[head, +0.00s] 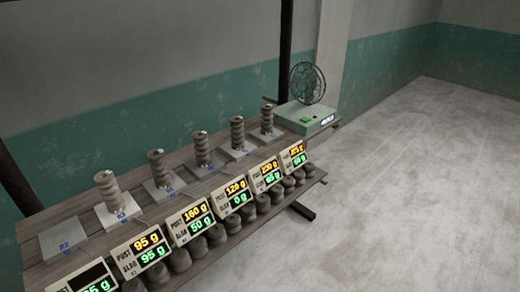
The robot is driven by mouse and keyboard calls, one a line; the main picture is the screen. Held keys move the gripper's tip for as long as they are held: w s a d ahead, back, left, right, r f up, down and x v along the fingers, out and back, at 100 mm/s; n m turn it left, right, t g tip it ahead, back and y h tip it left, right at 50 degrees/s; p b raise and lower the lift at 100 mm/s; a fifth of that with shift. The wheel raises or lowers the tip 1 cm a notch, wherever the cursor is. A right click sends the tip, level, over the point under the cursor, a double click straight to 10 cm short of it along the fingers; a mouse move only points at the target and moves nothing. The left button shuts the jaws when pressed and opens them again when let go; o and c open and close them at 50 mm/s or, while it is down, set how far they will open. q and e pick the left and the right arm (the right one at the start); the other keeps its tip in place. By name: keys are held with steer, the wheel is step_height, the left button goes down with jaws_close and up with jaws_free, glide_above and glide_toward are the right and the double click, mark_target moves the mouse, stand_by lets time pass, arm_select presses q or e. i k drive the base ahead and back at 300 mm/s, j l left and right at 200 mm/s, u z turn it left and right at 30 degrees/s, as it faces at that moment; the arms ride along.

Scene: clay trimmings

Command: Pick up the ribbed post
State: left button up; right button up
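Several ribbed grey posts stand upright in a row on the wooden bench, each on its own grey slab. The nearest post (108,188) stands on a pale slab (113,216). Further back along the row are a second post (158,167), a third (202,149), another in front of the wall (237,132) and the farthest (266,118). The slab at the near left (63,237) is bare on top. The frame does not show which post is meant. Neither of my grippers is in view.
Tilted post and slab displays line the bench front; one reads 95 g twice (140,250). Round ribbed weights (180,259) sit on a lower shelf. A green scale box (304,118) and wire fan (307,82) stand at the far end. The floor on the right is clear.

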mark_target(203, 151)
steer(key=u, duration=0.95)
steer(key=i+l+u, duration=0.1)
steer(key=l+u, duration=0.35)
steer(key=l, duration=0.15)
steer(key=l+u, duration=0.45)
steer(key=l, duration=0.2)
steer(key=l+u, duration=0.45)
steer(key=l, duration=0.2)
